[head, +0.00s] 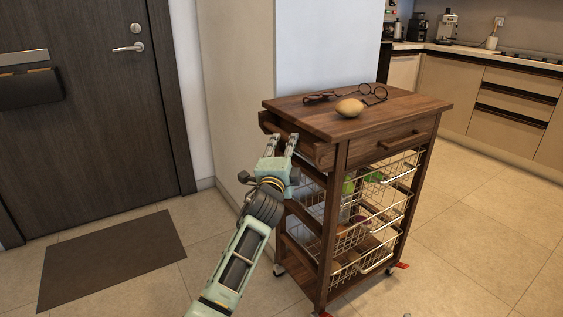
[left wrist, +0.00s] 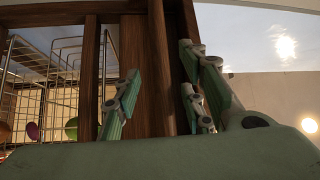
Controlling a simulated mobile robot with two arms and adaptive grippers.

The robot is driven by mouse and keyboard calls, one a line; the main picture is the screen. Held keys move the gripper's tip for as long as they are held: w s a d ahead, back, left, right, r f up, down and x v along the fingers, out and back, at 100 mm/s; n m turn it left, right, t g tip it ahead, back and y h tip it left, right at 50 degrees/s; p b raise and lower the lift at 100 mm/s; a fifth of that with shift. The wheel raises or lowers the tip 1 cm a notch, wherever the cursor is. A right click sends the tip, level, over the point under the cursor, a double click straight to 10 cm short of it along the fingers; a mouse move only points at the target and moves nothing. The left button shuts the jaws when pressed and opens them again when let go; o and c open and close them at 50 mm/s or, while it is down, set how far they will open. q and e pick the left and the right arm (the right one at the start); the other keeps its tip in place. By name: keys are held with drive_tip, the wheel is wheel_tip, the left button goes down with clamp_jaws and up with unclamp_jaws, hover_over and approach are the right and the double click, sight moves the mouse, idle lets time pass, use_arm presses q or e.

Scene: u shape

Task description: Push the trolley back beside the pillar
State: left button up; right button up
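The dark wooden trolley (head: 337,155) stands upright beside the pale pillar (head: 322,50), at its front right in the head view. A wooden side rail (head: 290,140) runs along its left end. My left gripper (head: 280,143) is at this rail with its fingers apart. In the left wrist view the fingers (left wrist: 172,75) lie on either side of a strip of the trolley's wood (left wrist: 133,60); I see no clear closing on it. The finger contact is partly hidden. My right gripper is not in view.
A mango-like item (head: 349,107), round glasses (head: 374,94) and folded red-brown glasses (head: 319,98) lie on the trolley top. Wire baskets (head: 385,214) hold produce. A mat (head: 112,258) lies before the door (head: 85,110). Kitchen cabinets (head: 490,95) stand behind; floor at right is clear.

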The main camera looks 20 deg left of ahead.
use_arm(q)
drive_tip(key=s, duration=0.6)
drive_tip(key=shift+d+f, duration=0.3)
drive_tip(key=shift+f, duration=0.1)
